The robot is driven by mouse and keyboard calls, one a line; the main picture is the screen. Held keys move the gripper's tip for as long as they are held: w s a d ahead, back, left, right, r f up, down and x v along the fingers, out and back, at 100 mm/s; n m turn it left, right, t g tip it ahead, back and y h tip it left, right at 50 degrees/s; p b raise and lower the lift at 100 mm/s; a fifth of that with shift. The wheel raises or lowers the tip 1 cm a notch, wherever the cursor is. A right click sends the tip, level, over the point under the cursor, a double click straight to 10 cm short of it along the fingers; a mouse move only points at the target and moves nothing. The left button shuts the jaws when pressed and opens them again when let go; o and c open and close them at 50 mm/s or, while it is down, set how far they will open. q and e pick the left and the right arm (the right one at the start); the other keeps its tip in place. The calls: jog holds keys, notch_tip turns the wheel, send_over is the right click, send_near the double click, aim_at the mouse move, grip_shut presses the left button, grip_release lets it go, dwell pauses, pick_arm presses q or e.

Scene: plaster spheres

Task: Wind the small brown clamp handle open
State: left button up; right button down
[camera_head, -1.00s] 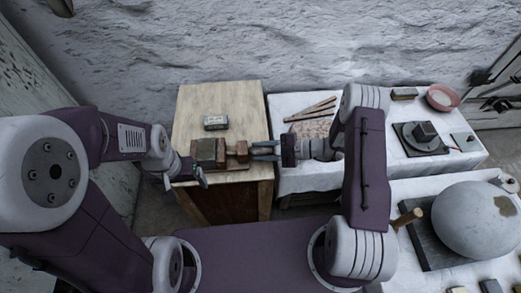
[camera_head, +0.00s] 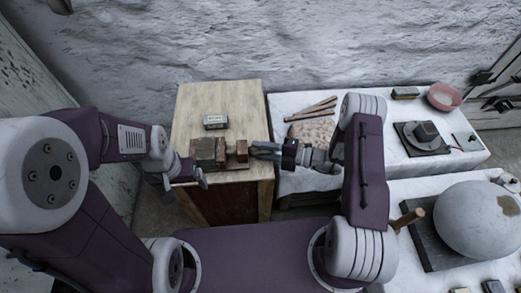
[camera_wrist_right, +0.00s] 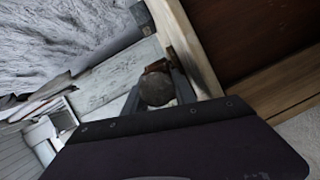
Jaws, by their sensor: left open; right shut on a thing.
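The small brown clamp handle (camera_head: 242,150) sits at the right end of a block-like clamp (camera_head: 206,150) on the wooden bench. My right gripper (camera_head: 253,150) reaches it from the right and is shut on it. In the right wrist view the handle's rounded dark end (camera_wrist_right: 157,88) sits between the two fingers, with a brown part of the clamp behind it. My left gripper (camera_head: 203,179) is open at the front left of the clamp, close to its base. Whether it touches the clamp cannot be told.
A small labelled box (camera_head: 215,121) lies on the wooden bench (camera_head: 245,100) behind the clamp. A white-covered table (camera_head: 365,107) stands to the right with sticks, a dark plate and a pink bowl (camera_head: 443,97). A large plaster sphere (camera_head: 478,220) is at the front right.

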dwell(0.3)
jog(key=c, duration=1.3)
grip_release()
jog(key=f+v, duration=0.1)
jog(key=v, duration=0.8)
jog(key=shift+r, duration=0.45)
jog(key=shift+d, duration=0.1)
